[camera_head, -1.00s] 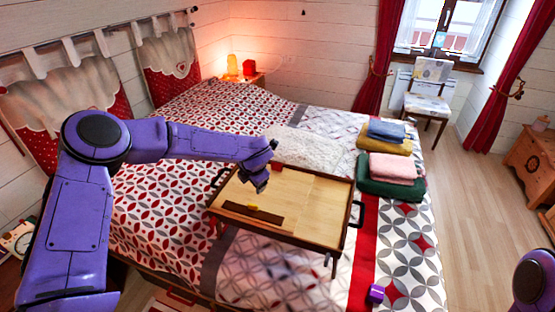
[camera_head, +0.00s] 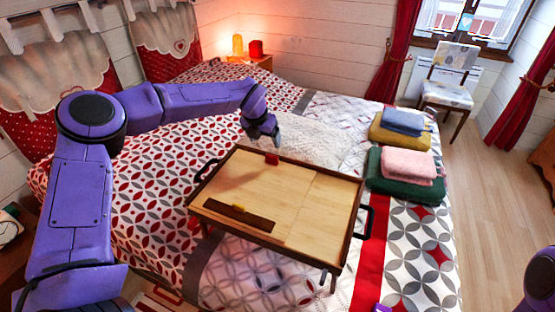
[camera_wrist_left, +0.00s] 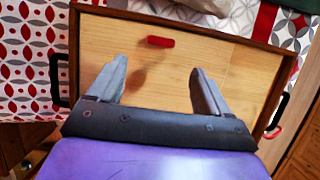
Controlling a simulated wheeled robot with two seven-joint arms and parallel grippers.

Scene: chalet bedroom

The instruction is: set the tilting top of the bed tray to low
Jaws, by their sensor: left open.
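The bed tray (camera_head: 292,205) stands on the bed, with a pale wooden top in a dark frame and black side handles. Its top looks flat. A small red tab (camera_head: 271,158) is at its far edge; it also shows in the left wrist view (camera_wrist_left: 160,41). My left gripper (camera_head: 270,138) is open and empty, above the far edge by the red tab. In the left wrist view its fingers (camera_wrist_left: 160,68) point towards the tab, apart from it. My right gripper is out of view.
Folded towels (camera_head: 405,170) lie on the bed right of the tray. A chair (camera_head: 449,85) stands by the window. A glowing lamp (camera_head: 238,45) and a red object (camera_head: 256,48) stand at the back. A small purple thing (camera_head: 383,308) is cut off by the lower edge.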

